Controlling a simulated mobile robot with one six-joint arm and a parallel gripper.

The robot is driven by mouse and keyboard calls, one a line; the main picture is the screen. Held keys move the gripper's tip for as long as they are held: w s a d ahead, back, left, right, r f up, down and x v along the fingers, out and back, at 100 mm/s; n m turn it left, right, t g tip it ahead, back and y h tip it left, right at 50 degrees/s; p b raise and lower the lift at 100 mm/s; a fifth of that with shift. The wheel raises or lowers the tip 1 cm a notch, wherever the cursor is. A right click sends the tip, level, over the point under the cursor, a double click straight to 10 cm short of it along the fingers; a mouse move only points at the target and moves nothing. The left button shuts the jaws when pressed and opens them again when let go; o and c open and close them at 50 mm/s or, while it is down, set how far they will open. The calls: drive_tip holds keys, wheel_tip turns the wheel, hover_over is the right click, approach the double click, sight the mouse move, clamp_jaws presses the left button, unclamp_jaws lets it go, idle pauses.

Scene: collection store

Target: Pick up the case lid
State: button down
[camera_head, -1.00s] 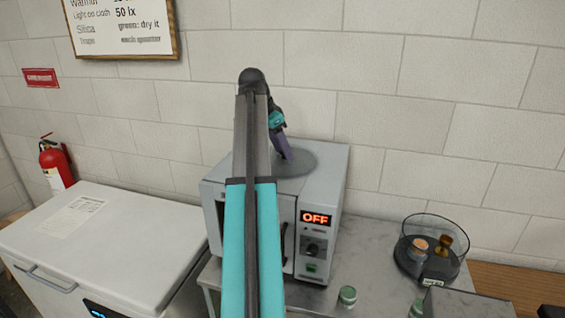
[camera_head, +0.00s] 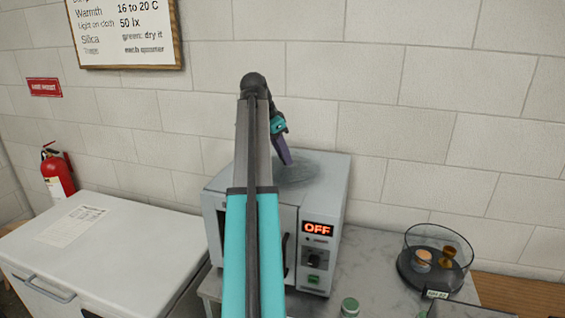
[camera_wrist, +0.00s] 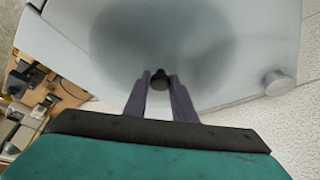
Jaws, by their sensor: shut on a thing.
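The case lid (camera_head: 305,168) shows as a clear round disc over the top of the grey oven. In the wrist view its dark knob (camera_wrist: 161,76) sits between the two purple fingers. My gripper (camera_wrist: 160,80) is shut on this knob, and it also shows in the head view (camera_head: 286,160), tilted down over the oven. The lid's clear rim is hard to make out, with a dark round shade around the knob. I cannot tell whether the lid touches the oven top.
The oven (camera_head: 320,215) reads OFF. A round clear-walled case (camera_head: 408,262) with small items stands on the counter at the right. A white chest (camera_head: 140,235) and a fire extinguisher (camera_head: 57,172) are at the left.

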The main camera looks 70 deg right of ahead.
sight(279, 177)
drive_tip(key=shift+r+b, duration=0.55)
drive_tip(key=shift+r, duration=0.5)
drive_tip(key=shift+s+a+r+b, duration=0.15)
drive_tip(key=shift+a+b, duration=0.1)
drive_tip(key=shift+a, duration=0.45)
drive_tip(key=shift+s+a+f+b, duration=0.15)
drive_tip(key=shift+a+b, duration=0.1)
drive_tip(key=shift+a, duration=0.45)
drive_tip(key=a, duration=0.3)
drive_tip(key=s+a+r+b, duration=0.1)
drive_tip(key=a, duration=0.1)
drive_tip(key=shift+s+a, duration=0.1)
drive_tip(key=shift+a, duration=0.25)
drive_tip(key=a+p, duration=0.2)
drive_tip(key=a, duration=0.1)
drive_tip(key=shift+s+a+r+p, duration=0.3)
drive_tip(key=shift+s+p, duration=0.1)
drive_tip(key=shift+s+a+p, duration=0.2)
drive_tip(key=shift+a+p, duration=0.6)
drive_tip(key=shift+a, duration=0.1)
drive_tip(key=shift+s+a+p, duration=0.15)
drive_tip(key=shift+a+p, duration=0.6)
drive_tip(key=shift+a, duration=0.1)
drive_tip(key=shift+w, duration=0.15)
